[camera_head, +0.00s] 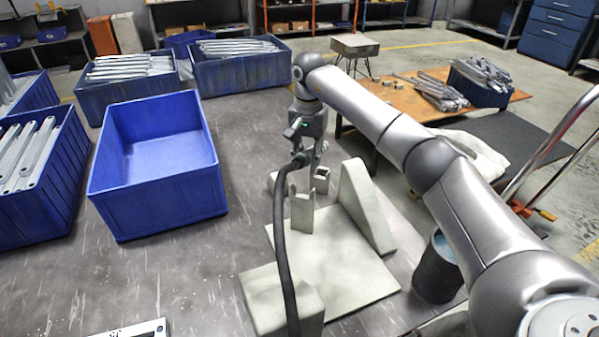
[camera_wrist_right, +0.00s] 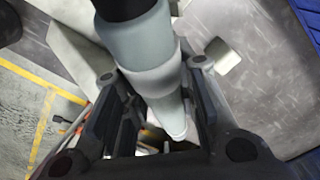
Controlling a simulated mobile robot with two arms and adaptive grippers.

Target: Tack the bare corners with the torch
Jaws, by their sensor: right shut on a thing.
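My right gripper (camera_head: 308,152) is shut on the torch, above the far part of a pale plate (camera_head: 345,275). In the right wrist view the torch (camera_wrist_right: 152,62) is a grey-green cylinder between the two fingers. Its black hose (camera_head: 282,240) hangs down in front of the plate in the head view. Below the gripper stand small pale upright pieces, one angled (camera_head: 302,212) and one behind it (camera_head: 321,180). The torch tip and the corners are too small or hidden to judge. My left gripper is out of view.
A pale triangular block (camera_head: 366,208) stands on the plate's right; a pale block (camera_head: 270,300) is at its front left. A dark cylindrical holder (camera_head: 437,272) stands to the right. An empty blue bin (camera_head: 160,205) is at left; several bins hold metal strips.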

